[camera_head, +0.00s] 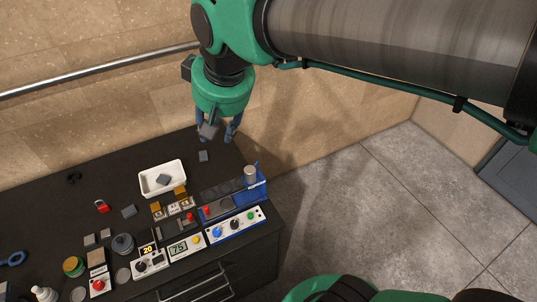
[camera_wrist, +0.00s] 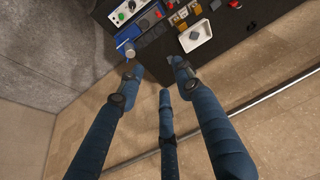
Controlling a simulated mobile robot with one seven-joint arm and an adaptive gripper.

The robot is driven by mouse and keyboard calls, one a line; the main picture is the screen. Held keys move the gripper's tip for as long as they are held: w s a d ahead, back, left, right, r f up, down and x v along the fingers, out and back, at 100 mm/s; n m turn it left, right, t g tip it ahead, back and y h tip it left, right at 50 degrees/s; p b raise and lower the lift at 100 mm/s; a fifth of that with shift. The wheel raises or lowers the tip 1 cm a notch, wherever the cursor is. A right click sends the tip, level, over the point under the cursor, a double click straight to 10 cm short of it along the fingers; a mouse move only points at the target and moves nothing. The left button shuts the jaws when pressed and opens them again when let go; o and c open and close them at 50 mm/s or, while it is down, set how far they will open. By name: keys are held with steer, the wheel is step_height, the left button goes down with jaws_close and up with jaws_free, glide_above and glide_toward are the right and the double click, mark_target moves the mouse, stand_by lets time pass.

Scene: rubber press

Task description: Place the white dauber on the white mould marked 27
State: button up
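My gripper (camera_head: 219,136) hangs above the back right part of the black bench in the head view. In the wrist view its three blue fingers (camera_wrist: 157,72) are spread apart with nothing between them. A small white bottle-like thing (camera_head: 45,294) stands at the lower left edge of the head view; it may be the white dauber, but it is partly cut off. It is far from my gripper. A row of small moulds (camera_head: 173,209) with pale faces and tan blocks stands at mid bench. Their markings are too small to read, so I cannot tell which is 27.
A white tray (camera_head: 146,183) holds a grey block. A blue press (camera_head: 257,196) with a grey cylinder stands at the right edge. Display boxes reading 20 (camera_head: 148,262) and 75 (camera_head: 184,248) stand in front. A red padlock (camera_head: 101,206) and grey blocks lie left. The back left is mostly clear.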

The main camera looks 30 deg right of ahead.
steer(key=s+d+f+m, duration=0.1)
steer(key=s+d+f, duration=0.1)
steer(key=s+d, duration=0.2)
steer(key=s+d+f+t, duration=0.1)
steer(key=s+d+f, duration=0.2)
steer(key=s, duration=0.5)
steer(key=shift+s+d+m+h, duration=0.3)
steer(key=shift+d+m+h, duration=0.1)
steer(key=shift+d, duration=0.15)
steer(key=shift+f, duration=0.15)
step_height(320, 180, down, 16)
steer(key=b, duration=1.5)
steer(key=shift+r+b, duration=0.25)
steer(key=shift+b, duration=0.1)
